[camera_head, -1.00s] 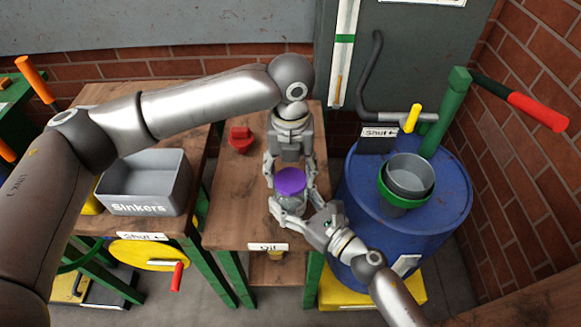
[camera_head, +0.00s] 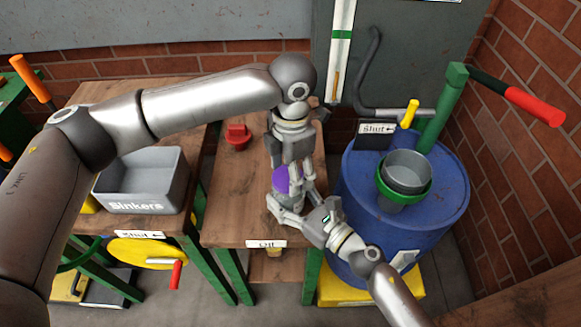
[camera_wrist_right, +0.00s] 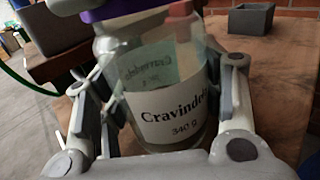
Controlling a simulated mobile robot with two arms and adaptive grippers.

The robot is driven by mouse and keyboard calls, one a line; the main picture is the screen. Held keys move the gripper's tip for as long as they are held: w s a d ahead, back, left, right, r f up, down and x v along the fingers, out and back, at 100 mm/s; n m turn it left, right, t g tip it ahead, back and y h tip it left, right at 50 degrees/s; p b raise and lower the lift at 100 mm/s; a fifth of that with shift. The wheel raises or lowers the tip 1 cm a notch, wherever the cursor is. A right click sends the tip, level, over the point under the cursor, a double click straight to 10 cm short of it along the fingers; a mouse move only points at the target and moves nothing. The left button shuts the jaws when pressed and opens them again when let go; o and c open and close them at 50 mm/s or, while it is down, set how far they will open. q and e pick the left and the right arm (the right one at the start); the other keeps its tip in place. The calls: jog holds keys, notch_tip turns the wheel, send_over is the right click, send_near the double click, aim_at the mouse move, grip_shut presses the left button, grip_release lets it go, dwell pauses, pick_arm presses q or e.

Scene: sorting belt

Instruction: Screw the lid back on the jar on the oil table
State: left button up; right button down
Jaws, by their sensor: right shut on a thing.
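The clear glass jar (camera_wrist_right: 165,100) carries a white label reading "Cravindels 340 g" and stands on the oil table (camera_head: 235,215). My right gripper (camera_head: 288,212) is shut on the jar from the front right, and its fingers flank the glass in the right wrist view. The purple lid (camera_head: 281,180) is at the top of the jar. Its lower edge (camera_wrist_right: 120,10) shows at the top of the right wrist view; whether it sits on the thread is hidden. My left gripper (camera_head: 294,180) points down at the lid, with fingers partly covering it; its grip is unclear.
A red object (camera_head: 238,137) stands at the back left of the oil table. A small grey box (camera_wrist_right: 250,20) shows in the right wrist view. A grey "Sinkers" bin (camera_head: 145,208) stands on the left table; a blue drum (camera_head: 435,215) with a bucket (camera_head: 406,172) is right.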

pick_arm(q)
jog(key=shift+m, duration=0.7)
jog(key=o, duration=0.6)
jog(key=shift+r, duration=0.15)
jog(key=shift+r, duration=2.15)
jog(key=shift+o, duration=0.2)
